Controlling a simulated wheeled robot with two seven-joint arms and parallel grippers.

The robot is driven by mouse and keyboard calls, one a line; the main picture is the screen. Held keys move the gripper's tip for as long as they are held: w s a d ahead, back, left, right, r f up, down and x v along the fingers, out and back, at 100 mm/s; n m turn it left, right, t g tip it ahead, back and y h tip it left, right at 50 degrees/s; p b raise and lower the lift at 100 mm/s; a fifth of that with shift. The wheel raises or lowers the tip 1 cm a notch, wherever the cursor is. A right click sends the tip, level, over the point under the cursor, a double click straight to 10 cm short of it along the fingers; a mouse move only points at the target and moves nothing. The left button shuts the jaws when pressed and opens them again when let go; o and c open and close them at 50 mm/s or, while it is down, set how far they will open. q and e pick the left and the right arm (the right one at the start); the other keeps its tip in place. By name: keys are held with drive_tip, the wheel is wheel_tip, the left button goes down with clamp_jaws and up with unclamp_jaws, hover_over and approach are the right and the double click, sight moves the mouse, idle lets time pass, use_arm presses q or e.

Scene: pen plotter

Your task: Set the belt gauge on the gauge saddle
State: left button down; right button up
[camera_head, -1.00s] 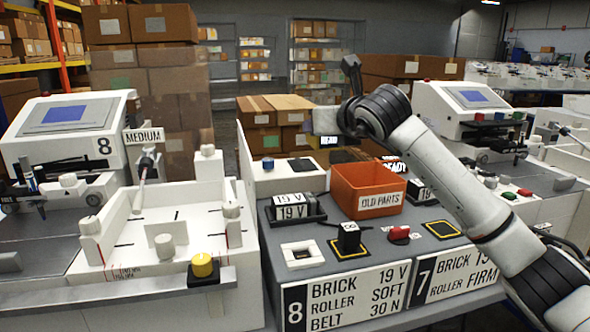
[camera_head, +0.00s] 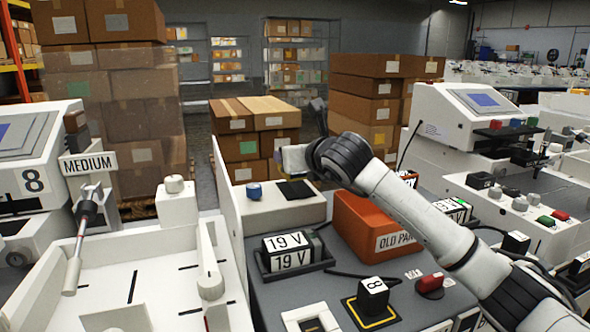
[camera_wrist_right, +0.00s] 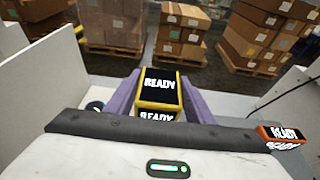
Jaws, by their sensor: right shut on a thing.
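The yellow belt gauge (camera_wrist_right: 160,92) shows "READY" on its black faces. It is held between the pale purple fingers of my right gripper (camera_wrist_right: 157,100). In the head view my right gripper (camera_head: 288,158) is behind and above a white block bearing a black pad (camera_head: 295,190); the gauge is mostly hidden there. I cannot tell whether this pad is the gauge saddle, as no label shows. I cannot tell the gap between gauge and block. My left gripper is not in view.
An orange "OLD PARTS" bin (camera_head: 365,222) stands to the right of the block, under my right arm. A blue knob (camera_head: 254,191) sits beside the pad. A 19 V counter (camera_head: 290,252) is in front. An orange READY device (camera_wrist_right: 280,135) shows at right.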

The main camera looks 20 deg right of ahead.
wheel_tip(320, 180, down, 3)
drive_tip(key=shift+f, duration=0.1)
drive_tip(key=shift+f, duration=0.2)
drive_tip(key=o, duration=1.2)
drive_tip(key=shift+c, duration=0.2)
